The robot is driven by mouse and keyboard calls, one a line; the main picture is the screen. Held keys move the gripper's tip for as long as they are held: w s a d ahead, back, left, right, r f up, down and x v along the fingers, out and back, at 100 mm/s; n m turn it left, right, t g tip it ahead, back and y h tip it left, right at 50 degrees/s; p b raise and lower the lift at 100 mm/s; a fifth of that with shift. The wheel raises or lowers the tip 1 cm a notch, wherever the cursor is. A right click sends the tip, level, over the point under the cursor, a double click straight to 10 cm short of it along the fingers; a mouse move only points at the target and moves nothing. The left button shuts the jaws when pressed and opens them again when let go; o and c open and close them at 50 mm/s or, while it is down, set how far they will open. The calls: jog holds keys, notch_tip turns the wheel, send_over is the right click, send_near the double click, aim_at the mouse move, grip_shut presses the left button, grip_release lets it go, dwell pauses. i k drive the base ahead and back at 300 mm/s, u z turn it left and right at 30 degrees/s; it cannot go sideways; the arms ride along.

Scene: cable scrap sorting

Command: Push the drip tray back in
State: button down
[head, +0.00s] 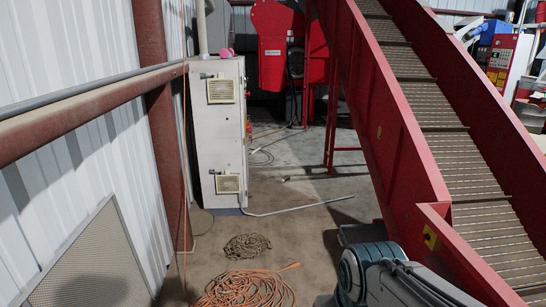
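I cannot make out a drip tray for certain in the head view. A low grey flat-edged thing (362,231) sits on the floor at the foot of the red conveyor (400,140). My teal and white arm hides part of it, and I cannot tell what it is. My arm shows at the bottom right, and my gripper is not in view.
A pale cabinet (213,135) with vents stands by the left wall. A coiled orange cable (245,288) and a brownish coil (247,246) lie on the floor. A mesh panel (95,265) leans at lower left. Floor between cabinet and conveyor is mostly clear.

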aim_at(353, 234)
jog(key=z, duration=0.15)
jog(key=i, duration=1.55)
jog(key=z, duration=0.35)
jog(key=i, duration=1.95)
jog(key=z, duration=0.2)
